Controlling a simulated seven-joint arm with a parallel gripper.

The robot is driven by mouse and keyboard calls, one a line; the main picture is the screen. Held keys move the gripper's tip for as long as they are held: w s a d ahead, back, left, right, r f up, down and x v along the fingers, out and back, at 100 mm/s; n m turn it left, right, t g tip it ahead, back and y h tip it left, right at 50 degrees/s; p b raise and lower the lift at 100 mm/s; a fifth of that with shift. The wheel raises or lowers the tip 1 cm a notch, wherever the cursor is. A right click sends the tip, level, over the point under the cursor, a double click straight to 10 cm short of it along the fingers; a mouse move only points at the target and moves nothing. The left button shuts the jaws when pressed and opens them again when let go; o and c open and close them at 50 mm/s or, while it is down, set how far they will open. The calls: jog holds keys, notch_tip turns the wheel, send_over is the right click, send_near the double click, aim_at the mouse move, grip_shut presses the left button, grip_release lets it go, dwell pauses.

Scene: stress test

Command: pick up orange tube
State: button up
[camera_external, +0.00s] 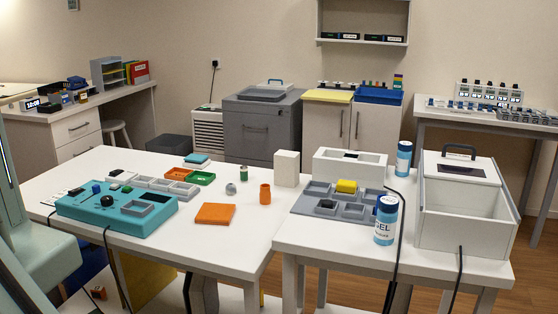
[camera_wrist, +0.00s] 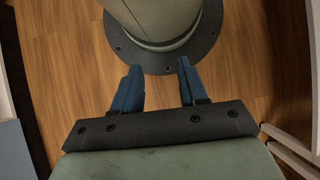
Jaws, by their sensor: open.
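The orange tube (camera_external: 265,193) stands upright on the white table in the external view, near the table's right side. It is a short cylinder with a wider top. My gripper (camera_wrist: 159,68) shows in the wrist view with its two blue fingers apart and nothing between them. Beneath it are wooden floor and a round dark base plate, and the tube is not in that view. In the external view, parts of my arm are at the left edge, far from the tube, and the fingers do not show.
An orange flat square (camera_external: 215,213) lies left of the tube, and a white block (camera_external: 287,168) stands behind it. A small grey round item (camera_external: 231,188) and a green cylinder (camera_external: 244,173) are nearby. A teal device (camera_external: 118,208) is at left, a grey tray (camera_external: 313,207) at right.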

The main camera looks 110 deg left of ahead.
dwell(0.4)
jog(key=o, duration=0.4)
jog(key=shift+w, duration=0.1)
